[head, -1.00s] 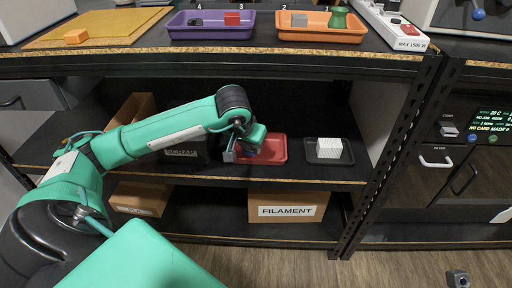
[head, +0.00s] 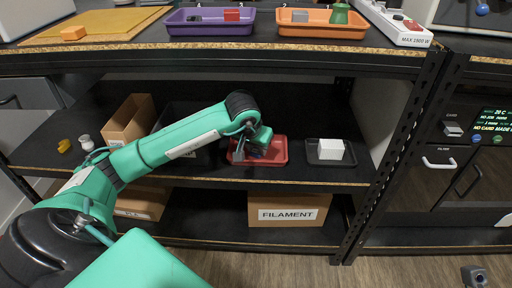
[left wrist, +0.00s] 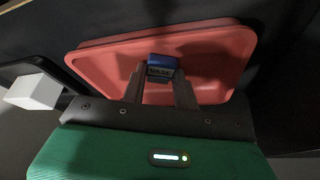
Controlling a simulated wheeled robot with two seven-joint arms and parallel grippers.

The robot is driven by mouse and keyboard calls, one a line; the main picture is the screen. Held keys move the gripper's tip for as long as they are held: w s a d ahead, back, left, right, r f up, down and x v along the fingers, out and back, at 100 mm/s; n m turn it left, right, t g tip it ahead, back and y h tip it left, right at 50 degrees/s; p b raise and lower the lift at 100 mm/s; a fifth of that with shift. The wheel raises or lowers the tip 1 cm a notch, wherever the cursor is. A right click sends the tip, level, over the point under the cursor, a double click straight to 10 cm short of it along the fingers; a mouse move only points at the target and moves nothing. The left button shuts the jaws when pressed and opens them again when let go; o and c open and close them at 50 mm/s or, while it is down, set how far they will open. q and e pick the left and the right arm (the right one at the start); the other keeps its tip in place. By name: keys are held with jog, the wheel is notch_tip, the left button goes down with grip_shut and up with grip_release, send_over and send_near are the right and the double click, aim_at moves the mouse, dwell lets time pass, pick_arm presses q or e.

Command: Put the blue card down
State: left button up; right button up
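The blue card (left wrist: 162,67) shows in the left wrist view as a small blue piece with dark lettering, between the fingertips of my left gripper (left wrist: 161,76). The fingers touch its two sides. Behind it is the red tray (left wrist: 95,55), and I cannot tell whether the card touches the tray floor. In the head view my left gripper (head: 251,150) reaches down over the red tray (head: 279,151) on the middle shelf, and the card is hidden there. My right gripper is not recognisable in either view.
A dark tray (head: 313,159) with a white block (head: 330,149) stands right of the red tray. Purple (head: 210,29) and orange (head: 320,29) trays stand on the worktop above. A cardboard box (head: 127,119) is at the left. A shelf upright (head: 385,155) bounds the right side.

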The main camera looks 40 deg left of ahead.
pick_arm(q)
jog(key=o, duration=0.4)
jog(key=shift+o, duration=0.2)
